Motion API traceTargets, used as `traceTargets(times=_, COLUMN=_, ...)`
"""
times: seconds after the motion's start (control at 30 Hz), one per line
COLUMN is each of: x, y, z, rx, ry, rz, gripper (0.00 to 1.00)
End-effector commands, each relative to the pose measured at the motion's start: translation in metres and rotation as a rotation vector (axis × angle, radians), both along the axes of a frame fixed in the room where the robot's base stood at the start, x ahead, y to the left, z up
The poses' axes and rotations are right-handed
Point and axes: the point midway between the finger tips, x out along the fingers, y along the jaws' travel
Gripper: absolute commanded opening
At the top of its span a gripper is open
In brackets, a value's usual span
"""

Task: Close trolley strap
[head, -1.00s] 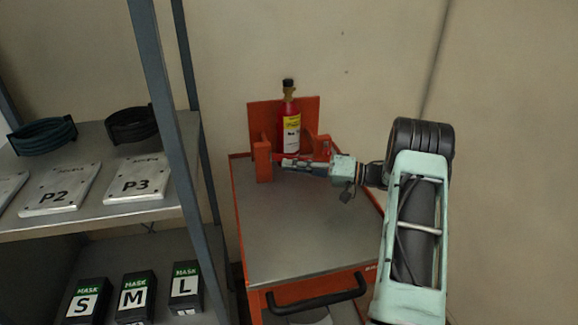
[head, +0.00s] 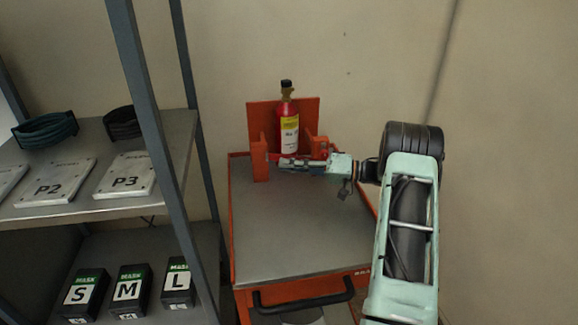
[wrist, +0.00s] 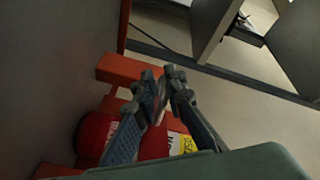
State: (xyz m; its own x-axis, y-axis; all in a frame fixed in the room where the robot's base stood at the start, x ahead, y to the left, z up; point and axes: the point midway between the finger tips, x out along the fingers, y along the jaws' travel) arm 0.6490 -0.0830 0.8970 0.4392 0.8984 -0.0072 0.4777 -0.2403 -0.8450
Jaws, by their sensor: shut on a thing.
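The red bottle (head: 289,125) with a yellow and white label stands upright on the orange trolley (head: 232,215), against its orange back plate (head: 262,118). An orange post (head: 259,160) rises at its left and another orange bracket (head: 320,147) at its right. My gripper (head: 284,162) is in front of the bottle's lower part, pointing left towards the left post. In the wrist view, my gripper (wrist: 161,82) has its fingertips close together on a thin reddish piece (wrist: 161,104), apparently the strap. The fingers hide most of it, and I cannot tell whether it touches the left post.
The trolley's grey top (head: 295,225) is clear in front. A shelf at the left holds metal plates (head: 127,175), dark coiled hoses (head: 45,130) and black mask boxes (head: 131,290). Its upright (head: 150,130) stands left of the trolley. A wall is behind.

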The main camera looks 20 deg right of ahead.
Motion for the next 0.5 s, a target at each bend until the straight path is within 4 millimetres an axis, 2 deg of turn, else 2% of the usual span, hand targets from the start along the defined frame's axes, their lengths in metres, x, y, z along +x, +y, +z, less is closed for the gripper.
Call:
traceTargets(times=0.03, x=0.0026, y=0.0005, z=0.0110, rx=0.008, ry=-0.022, rz=0.000, gripper=0.00)
traceTargets(times=0.27, x=0.0026, y=0.0006, z=0.0110, rx=0.009, ry=-0.022, rz=0.001, gripper=0.00)
traceTargets(times=0.3, x=0.0027, y=0.0007, z=0.0110, rx=0.009, ry=-0.022, rz=0.001, gripper=0.15)
traceTargets(times=0.37, x=0.0026, y=0.0007, z=0.0108, rx=0.010, ry=-0.021, rz=0.000, gripper=0.22)
traceTargets(times=0.5, x=0.0023, y=0.0007, z=0.0089, rx=0.009, ry=-0.018, rz=-0.001, gripper=0.23)
